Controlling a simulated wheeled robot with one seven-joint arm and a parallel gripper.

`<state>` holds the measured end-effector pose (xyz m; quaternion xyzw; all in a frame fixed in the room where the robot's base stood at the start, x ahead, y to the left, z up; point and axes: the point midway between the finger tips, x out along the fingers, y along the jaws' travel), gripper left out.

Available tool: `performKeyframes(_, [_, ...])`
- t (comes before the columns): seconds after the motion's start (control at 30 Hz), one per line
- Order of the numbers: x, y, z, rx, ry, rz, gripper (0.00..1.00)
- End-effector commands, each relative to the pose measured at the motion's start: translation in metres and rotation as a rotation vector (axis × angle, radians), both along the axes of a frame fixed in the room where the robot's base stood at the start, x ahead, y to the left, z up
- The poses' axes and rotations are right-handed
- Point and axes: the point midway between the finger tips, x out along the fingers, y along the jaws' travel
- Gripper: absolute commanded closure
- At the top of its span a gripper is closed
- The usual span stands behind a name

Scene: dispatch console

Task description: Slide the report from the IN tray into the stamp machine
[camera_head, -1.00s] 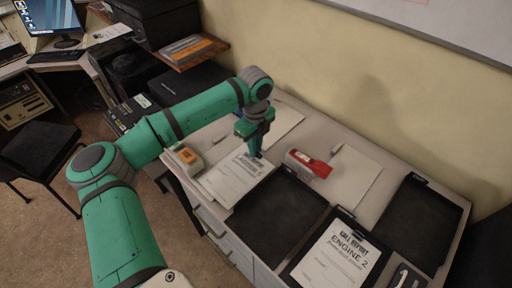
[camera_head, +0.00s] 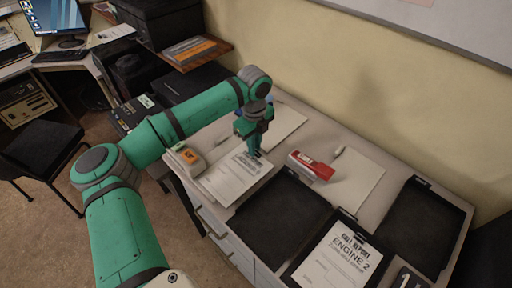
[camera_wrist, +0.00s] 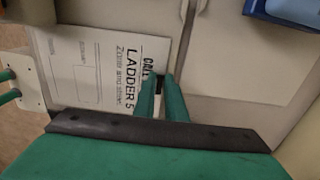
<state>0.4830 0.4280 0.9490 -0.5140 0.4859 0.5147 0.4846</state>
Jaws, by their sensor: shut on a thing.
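The white report (camera_head: 228,182), headed LADDER 5 in the wrist view (camera_wrist: 100,70), lies flat on the desk, left of an empty black tray (camera_head: 240,222). My gripper (camera_head: 256,152) is over its far right edge. In the wrist view my gripper (camera_wrist: 162,82) has its green fingers close together at the heading end of the sheet, shut on the report's edge. A small beige machine with an orange panel (camera_head: 186,157) stands by the report's far left corner; it looks like the stamp machine. I cannot read which tray is marked IN.
A red stapler-like object (camera_head: 311,166) lies right of my gripper. A black tray holds an ENGINE 2 report (camera_head: 335,262). Another empty black tray (camera_head: 425,225) is at far right. Loose papers (camera_head: 355,185) lie near the wall. A blue object (camera_wrist: 285,12) shows in the wrist view.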

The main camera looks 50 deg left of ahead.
Motion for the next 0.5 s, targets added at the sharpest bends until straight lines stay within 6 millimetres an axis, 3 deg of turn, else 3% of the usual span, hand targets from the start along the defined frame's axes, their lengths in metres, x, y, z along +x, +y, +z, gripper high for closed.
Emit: performKeyframes(0.5, [-0.001,0.014,0.000,0.000,-0.001,0.001,1.00])
